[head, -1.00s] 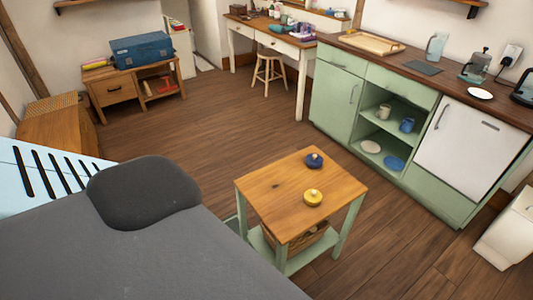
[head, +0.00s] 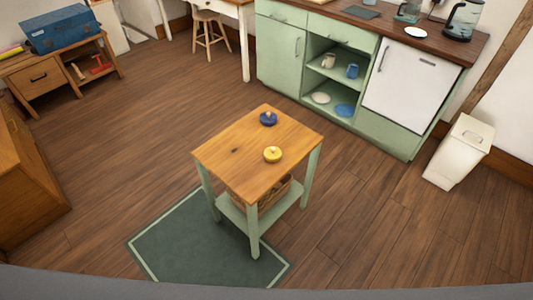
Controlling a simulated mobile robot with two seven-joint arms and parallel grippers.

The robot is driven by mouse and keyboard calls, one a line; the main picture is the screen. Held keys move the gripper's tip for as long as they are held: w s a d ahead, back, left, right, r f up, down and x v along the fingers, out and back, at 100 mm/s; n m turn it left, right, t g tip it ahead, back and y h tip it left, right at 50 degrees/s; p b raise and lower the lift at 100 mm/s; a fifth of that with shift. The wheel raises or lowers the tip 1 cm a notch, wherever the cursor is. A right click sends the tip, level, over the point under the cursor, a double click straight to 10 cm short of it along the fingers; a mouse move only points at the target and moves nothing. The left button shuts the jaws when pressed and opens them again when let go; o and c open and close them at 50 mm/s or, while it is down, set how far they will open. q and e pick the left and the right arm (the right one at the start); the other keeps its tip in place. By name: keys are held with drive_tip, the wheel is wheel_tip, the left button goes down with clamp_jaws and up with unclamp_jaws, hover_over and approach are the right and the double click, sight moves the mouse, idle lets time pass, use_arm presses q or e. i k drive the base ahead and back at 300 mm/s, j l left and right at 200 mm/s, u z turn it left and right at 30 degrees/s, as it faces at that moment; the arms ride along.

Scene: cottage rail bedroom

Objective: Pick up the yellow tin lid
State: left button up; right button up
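The yellow tin lid (head: 272,154) lies on the wooden top of a small green-legged side table (head: 232,150) in the head view. It is round, with a small knob on top, and sits near the table's right front side. A similar dark blue lid (head: 268,118) lies behind it near the back corner. The two lids are apart. Neither of my grippers shows in the head view.
A wicker basket (head: 272,193) sits on the table's lower shelf. A dark green rug (head: 190,243) lies in front. A green kitchen cabinet (head: 281,50) stands behind, and a white bin (head: 458,150) at right. Open wooden floor (head: 350,215) surrounds the table. A grey edge (head: 260,287) crosses the bottom.

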sight(271, 153)
drive_tip(key=i+l+u, duration=0.1)
drive_tip(key=u, duration=0.6)
drive_tip(key=i+l+u, duration=0.1)
drive_tip(key=l+u, duration=0.25)
drive_tip(key=i+l+u, duration=0.1)
drive_tip(key=l+u, duration=0.25)
drive_tip(key=l, duration=0.15)
drive_tip(key=l+u, duration=0.25)
drive_tip(key=l, duration=2.35)
drive_tip(key=i+u, duration=0.05)
drive_tip(key=i, duration=0.05)
